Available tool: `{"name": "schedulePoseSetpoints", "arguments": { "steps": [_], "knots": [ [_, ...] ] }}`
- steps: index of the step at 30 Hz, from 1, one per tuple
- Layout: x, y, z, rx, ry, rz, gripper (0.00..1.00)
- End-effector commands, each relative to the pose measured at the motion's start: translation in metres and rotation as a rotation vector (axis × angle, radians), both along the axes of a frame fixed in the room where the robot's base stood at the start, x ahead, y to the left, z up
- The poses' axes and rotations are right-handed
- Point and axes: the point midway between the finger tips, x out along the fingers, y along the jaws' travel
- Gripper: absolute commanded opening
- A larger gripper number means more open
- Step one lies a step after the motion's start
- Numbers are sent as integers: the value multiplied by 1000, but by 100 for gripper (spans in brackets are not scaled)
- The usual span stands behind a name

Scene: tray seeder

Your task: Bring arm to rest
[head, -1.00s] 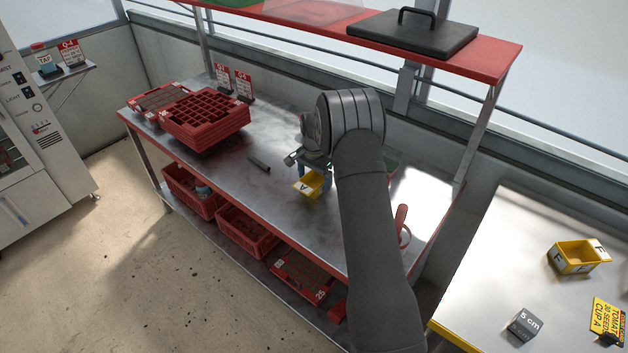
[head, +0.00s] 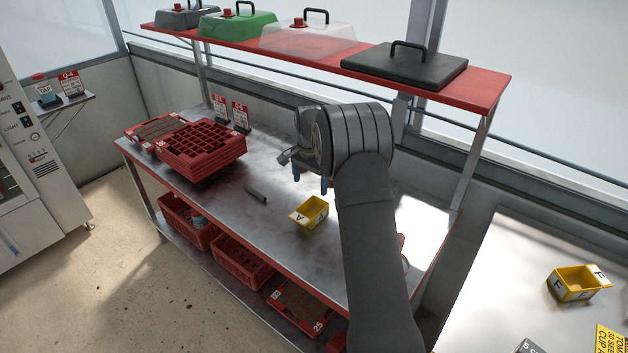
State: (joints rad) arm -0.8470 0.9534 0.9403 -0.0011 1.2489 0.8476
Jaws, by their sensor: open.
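My gripper (head: 311,180) is in the middle of the head view, above the metal bench (head: 225,205). Its two blue fingertips point down, apart from each other, with nothing between them. A small yellow cup marked A (head: 312,213) stands on the bench just below the fingertips, apart from them. My arm hides part of the bench's right side.
Stacked red seed trays (head: 202,150) stand at the bench's left, with a short grey bar (head: 256,194) nearer the middle. A red shelf (head: 490,92) holding several lids runs above the bench's back. A yellow cup marked F (head: 577,286) stands on the right table (head: 500,270).

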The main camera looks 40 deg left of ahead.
Motion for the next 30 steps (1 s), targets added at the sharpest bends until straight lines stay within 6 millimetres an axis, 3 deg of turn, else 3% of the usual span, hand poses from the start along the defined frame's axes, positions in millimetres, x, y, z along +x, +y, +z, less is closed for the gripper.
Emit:
{"name": "schedulePoseSetpoints", "arguments": {
  "steps": [8,24,27,30],
  "knots": [
    [0,0,-23,-2,3,0,87],
    [-1,-1,-128,-1,3,0,87],
    [1,0,-105,4,-2,0,87],
    [0,0,-95,2,-1,0,87]
  ]
}}
